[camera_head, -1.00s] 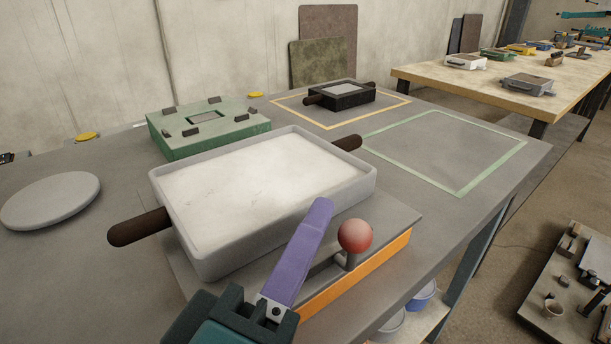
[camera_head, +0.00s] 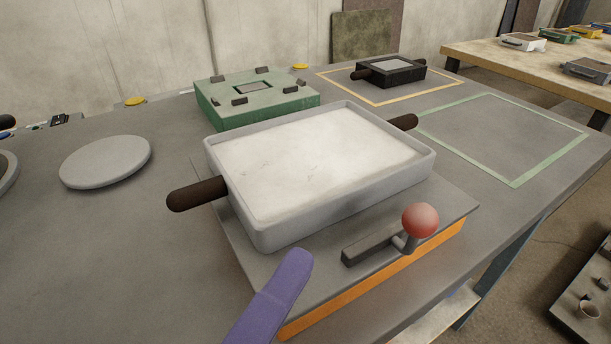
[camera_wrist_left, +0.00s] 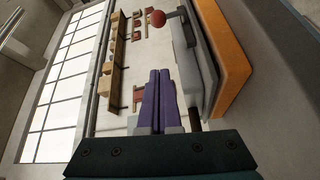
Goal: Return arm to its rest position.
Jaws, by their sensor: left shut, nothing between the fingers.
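My left gripper (camera_head: 290,268) shows as purple fingers at the bottom of the head view, in front of the grey tray's near edge. Its fingers lie together with nothing between them, and they also show in the left wrist view (camera_wrist_left: 160,75). A red ball knob (camera_head: 420,219) on a short lever stands on the orange-sided base plate (camera_head: 375,285), to the right of my fingers and apart from them. A grey tray (camera_head: 262,232) filled with white material sits on the plate, with dark handles at its ends. My right gripper is not in view.
A green block (camera_head: 265,112) and a small black box (camera_head: 385,82) in a yellow-outlined square stand behind the tray. A green-outlined square (camera_head: 500,135) at right is empty. A round grey disc (camera_head: 105,162) lies at left. The front left of the table is clear.

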